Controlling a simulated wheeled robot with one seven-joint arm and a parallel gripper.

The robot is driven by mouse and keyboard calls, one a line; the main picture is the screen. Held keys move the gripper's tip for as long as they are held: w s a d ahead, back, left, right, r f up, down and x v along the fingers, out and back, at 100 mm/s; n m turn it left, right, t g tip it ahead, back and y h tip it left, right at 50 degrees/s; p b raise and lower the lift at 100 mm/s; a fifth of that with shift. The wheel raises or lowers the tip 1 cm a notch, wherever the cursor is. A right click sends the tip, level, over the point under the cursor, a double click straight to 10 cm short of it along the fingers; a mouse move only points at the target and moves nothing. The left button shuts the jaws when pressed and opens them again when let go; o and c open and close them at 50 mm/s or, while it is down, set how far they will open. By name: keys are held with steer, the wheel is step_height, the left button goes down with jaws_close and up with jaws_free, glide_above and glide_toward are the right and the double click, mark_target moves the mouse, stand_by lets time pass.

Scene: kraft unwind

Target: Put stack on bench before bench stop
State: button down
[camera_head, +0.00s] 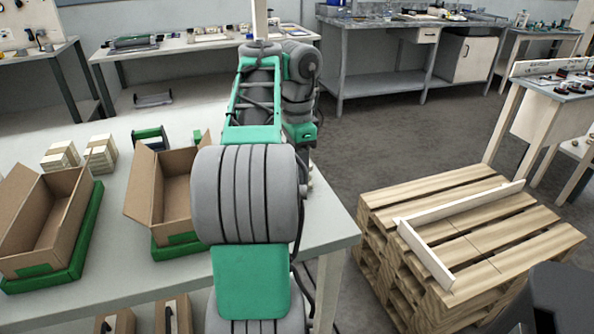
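Two small stacks of pale blocks or bundled sheets stand on the light grey bench (335,215), a left stack (60,156) and a right stack (100,153). They sit behind the open cardboard boxes. A small green-and-dark frame (150,137) stands right of the stacks; I cannot tell if it is the bench stop. A pale L-shaped strip (428,252) lies on the wooden pallets at right. My arm rises through the middle of the view, over the bench. My gripper does not show, so its hold and its distance from the stacks cannot be seen.
A left open box (40,222) and a right open box (160,195) stand on green bases. Stacked pallets (480,230) stand on the floor at right. Workbenches line the back wall. Dark floor (400,140) is clear between bench and back tables.

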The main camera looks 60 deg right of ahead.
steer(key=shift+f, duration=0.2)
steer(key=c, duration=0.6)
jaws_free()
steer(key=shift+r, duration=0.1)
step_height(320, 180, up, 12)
steer(key=p, duration=1.2)
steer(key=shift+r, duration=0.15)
